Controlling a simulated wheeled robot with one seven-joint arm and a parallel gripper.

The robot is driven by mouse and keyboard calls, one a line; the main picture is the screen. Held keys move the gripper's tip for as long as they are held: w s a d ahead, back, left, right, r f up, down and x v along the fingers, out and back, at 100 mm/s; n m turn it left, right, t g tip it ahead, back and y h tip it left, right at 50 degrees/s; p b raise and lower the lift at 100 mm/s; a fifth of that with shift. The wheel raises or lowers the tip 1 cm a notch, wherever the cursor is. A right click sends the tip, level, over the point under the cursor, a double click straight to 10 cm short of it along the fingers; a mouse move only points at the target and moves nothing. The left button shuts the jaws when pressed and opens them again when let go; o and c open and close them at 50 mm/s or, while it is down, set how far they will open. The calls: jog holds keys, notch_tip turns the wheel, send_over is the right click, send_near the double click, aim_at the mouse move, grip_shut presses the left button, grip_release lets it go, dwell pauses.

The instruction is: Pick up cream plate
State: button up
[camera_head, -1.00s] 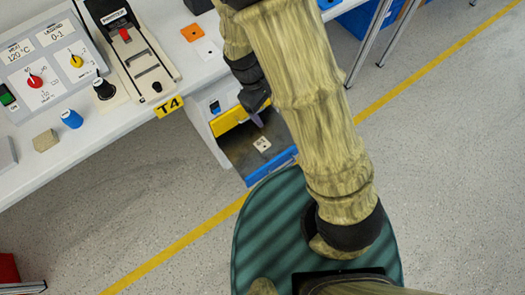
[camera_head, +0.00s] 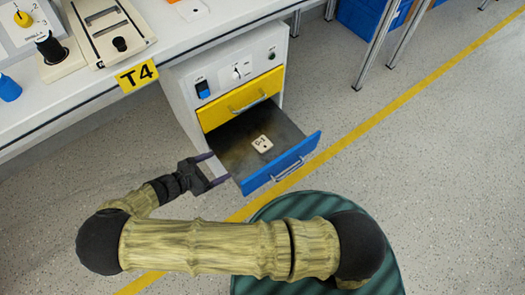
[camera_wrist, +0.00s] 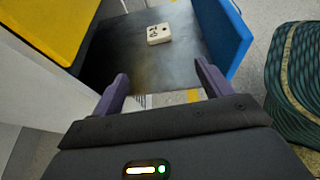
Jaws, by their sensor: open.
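The cream plate (camera_head: 262,144) is a small square with dark marks and a hole. It lies flat in the open blue drawer (camera_head: 285,166), near the middle of the dark drawer floor. In the wrist view the plate (camera_wrist: 159,34) lies ahead of the fingers, toward the top of the picture. My gripper (camera_head: 217,167) is open and empty, at the left front corner of the drawer, apart from the plate. Its two purple fingers (camera_wrist: 160,85) show in the wrist view with a gap between them.
A closed yellow drawer (camera_head: 240,101) sits right above the open one, in a white cabinet with a switch panel. The T4 table (camera_head: 70,105) stands at the upper left. The blue drawer front stands up at the right of my gripper.

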jog(key=shift+a, duration=0.1)
jog(key=shift+f, duration=0.1)
jog(key=b, duration=0.4)
send_near(257, 147)
jog(key=shift+f+x, duration=0.2)
jog(key=shift+x, duration=1.05)
jog(key=shift+d, duration=0.4)
jog(key=b+x, duration=0.3)
jog(key=x, duration=0.1)
jog(key=shift+w+d+f+b, duration=0.1)
jog(key=shift+w+f+b, duration=0.1)
jog(key=shift+b, duration=0.1)
jog(key=shift+w+d, duration=0.3)
